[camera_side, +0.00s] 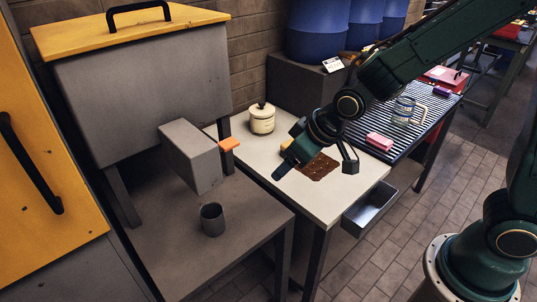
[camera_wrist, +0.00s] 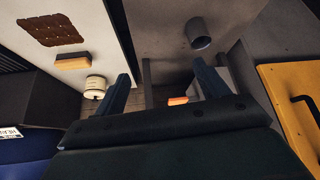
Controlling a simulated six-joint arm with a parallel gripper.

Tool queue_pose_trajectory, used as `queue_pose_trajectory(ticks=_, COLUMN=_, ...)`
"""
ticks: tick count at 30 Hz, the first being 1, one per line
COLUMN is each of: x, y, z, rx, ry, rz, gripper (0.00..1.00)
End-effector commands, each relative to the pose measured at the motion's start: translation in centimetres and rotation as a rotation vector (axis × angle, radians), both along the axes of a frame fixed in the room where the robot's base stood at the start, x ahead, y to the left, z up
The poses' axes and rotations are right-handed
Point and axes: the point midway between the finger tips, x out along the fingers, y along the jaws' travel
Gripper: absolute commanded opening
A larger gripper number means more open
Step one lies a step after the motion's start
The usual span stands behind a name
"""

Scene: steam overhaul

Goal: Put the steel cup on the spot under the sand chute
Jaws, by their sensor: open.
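The steel cup (camera_side: 212,219) stands upright on the grey bench, just below the outer end of the grey sand chute (camera_side: 192,155). Whether it is directly under the chute I cannot tell, and no marked spot shows. The cup (camera_wrist: 199,35) also shows in the wrist view, beyond the right finger and apart from it. My gripper (camera_side: 315,168) is open and empty above the white table, to the right of the cup and chute. In the wrist view my gripper (camera_wrist: 163,72) has its two fingers wide apart with nothing between them.
An orange tab (camera_side: 229,143) sticks out beside the chute. The white table (camera_side: 335,205) holds a cream lidded pot (camera_side: 262,118) and a brown perforated patch (camera_side: 320,167). A ribbed bench behind has a pink block (camera_side: 379,141) and a glass jar (camera_side: 403,110). The grey bench's front is clear.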

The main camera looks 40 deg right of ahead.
Motion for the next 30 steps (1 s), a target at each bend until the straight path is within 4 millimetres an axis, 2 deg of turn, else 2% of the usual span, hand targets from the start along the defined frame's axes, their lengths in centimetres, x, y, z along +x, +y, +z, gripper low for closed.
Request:
queue_pose_trajectory(ticks=1, x=-0.5, y=-0.7, z=1.3, rx=0.002, ry=-0.006, rz=-0.013, gripper=0.73)
queue_pose_trajectory(ticks=6, x=-3.0, y=-2.8, z=4.6, rx=0.001, ry=0.001, rz=-0.049, gripper=0.73)
queue_pose_trajectory(ticks=15, x=-8.4, y=-6.2, z=9.3, rx=-0.001, ry=0.013, rz=-0.111, gripper=0.73)
queue_pose_trajectory(ticks=24, x=-14.8, y=-8.6, z=12.3, rx=-0.004, ry=0.027, rz=-0.17, gripper=0.73)
queue_pose_trajectory(ticks=30, x=-18.6, y=-9.6, z=13.2, rx=-0.007, ry=0.037, rz=-0.202, gripper=0.73)
